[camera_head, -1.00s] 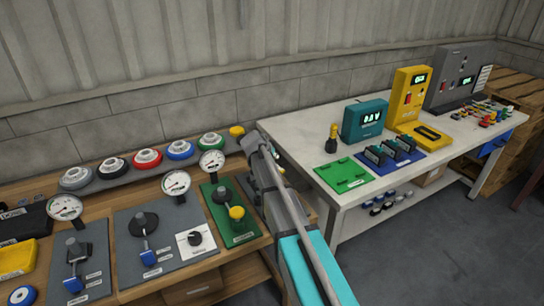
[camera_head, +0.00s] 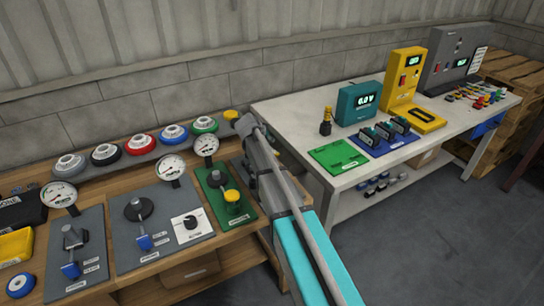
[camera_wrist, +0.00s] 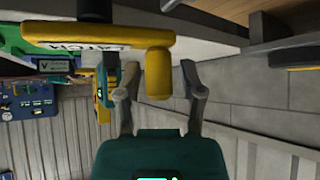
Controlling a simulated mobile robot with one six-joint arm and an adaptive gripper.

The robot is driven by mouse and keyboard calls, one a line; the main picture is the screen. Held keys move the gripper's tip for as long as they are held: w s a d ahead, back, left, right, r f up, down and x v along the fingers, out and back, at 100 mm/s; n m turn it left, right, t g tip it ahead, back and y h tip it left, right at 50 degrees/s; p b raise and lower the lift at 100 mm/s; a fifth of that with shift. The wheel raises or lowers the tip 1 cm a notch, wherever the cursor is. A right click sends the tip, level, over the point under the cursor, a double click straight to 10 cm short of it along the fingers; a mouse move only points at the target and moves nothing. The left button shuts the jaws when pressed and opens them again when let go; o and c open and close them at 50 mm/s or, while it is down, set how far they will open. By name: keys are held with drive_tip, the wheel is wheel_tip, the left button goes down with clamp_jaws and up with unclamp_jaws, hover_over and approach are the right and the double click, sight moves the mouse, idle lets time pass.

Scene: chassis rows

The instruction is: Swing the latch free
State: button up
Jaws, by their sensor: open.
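In the head view my arm crosses the right end of the wooden bench, and my fingertips are not visible. A green plate (camera_head: 211,201) with a yellow knob (camera_head: 232,196) is left of the arm; I cannot tell if this is the same latch.
Left of the arm are grey lever panels (camera_head: 168,222), round gauges (camera_head: 171,167) and a row of coloured knobs (camera_head: 140,142). The white table (camera_head: 290,112) at right holds a green board (camera_head: 338,157), a teal meter (camera_head: 359,104) and a yellow device (camera_head: 406,72). Open floor lies in front.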

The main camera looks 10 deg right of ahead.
drive_tip(key=shift+s+a+n, duration=0.1)
drive_tip(key=shift+n, duration=0.2)
